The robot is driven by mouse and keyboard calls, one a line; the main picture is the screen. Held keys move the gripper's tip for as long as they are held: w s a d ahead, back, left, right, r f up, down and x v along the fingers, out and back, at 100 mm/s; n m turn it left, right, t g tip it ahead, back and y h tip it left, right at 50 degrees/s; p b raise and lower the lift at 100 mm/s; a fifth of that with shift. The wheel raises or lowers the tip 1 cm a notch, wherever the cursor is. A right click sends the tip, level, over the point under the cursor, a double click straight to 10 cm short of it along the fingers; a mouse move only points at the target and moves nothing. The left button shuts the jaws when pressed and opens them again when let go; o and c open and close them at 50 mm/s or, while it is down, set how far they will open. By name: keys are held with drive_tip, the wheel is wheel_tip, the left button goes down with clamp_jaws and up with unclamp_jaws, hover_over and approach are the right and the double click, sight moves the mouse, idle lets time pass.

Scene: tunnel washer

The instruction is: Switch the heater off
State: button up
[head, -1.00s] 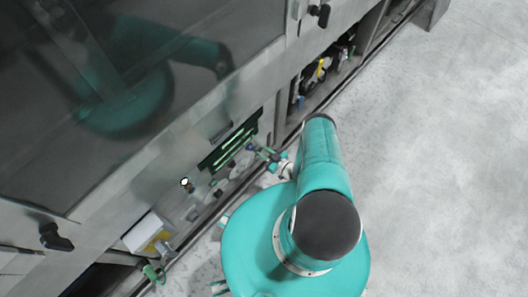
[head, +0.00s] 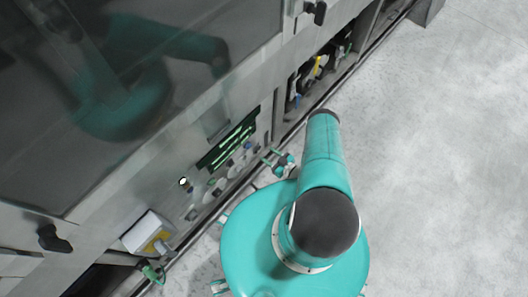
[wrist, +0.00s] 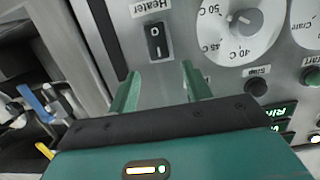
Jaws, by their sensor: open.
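The heater switch (wrist: 156,42) is a black rocker with a white O and I mark, under a "Heater" label (wrist: 151,6) at the top of the wrist view. I cannot tell which side is pressed in. My gripper (wrist: 160,70) is open and empty, its two green fingers pointing up the picture towards the panel. The switch lies just beyond the fingertips, roughly in line with the gap between them. No contact shows. In the head view the switch is too small to pick out.
A temperature dial (wrist: 243,20) is right of the switch. A black Stop button (wrist: 256,88) and a green button (wrist: 312,76) are farther right. Blue and yellow valve handles (wrist: 32,97) stand left, past the panel's edge. Open floor (head: 440,150) lies right of the machine in the head view.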

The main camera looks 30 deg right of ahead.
drive_tip(key=v, duration=0.9)
drive_tip(key=shift+s, duration=0.15)
